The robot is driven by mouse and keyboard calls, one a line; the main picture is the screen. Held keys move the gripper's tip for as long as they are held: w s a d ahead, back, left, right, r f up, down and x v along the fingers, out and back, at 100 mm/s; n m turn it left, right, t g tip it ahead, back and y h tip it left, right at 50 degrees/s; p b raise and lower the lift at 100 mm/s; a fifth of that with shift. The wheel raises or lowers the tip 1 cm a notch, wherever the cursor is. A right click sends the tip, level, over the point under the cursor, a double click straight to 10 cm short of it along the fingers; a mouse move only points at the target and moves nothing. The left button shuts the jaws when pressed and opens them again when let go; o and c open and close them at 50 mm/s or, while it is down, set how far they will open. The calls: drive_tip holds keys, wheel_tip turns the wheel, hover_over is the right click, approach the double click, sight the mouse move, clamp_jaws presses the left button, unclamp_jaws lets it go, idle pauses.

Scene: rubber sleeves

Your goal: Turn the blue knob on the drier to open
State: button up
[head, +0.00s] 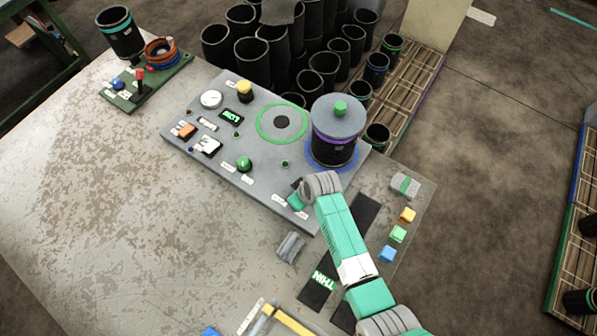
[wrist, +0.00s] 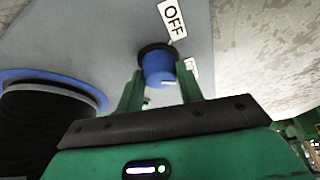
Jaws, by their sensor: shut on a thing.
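The drier is a grey slanted panel (head: 215,165) on the table, with buttons, labels and a small green display. The blue knob (wrist: 159,66) shows in the wrist view, sitting on a dark round base with a white mark on its near face. An OFF label (wrist: 173,18) is above it, and a second label beside the right finger is partly hidden. My gripper (wrist: 162,82) is shut on the knob, one finger on each side. In the head view my gripper (head: 298,199) is at the panel's front right corner and hides the knob.
A black sleeve with a grey lid and green top knob (head: 337,128) stands on the panel close to my wrist. Several black sleeves (head: 250,60) stand behind. Coloured blocks (head: 398,234) lie to the right. The table's left part is clear.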

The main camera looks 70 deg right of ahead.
idle(0.6)
drive_tip(key=o, duration=1)
drive_tip(key=p+v, duration=0.1)
drive_tip(key=v, duration=0.7)
drive_tip(key=shift+f, duration=0.1)
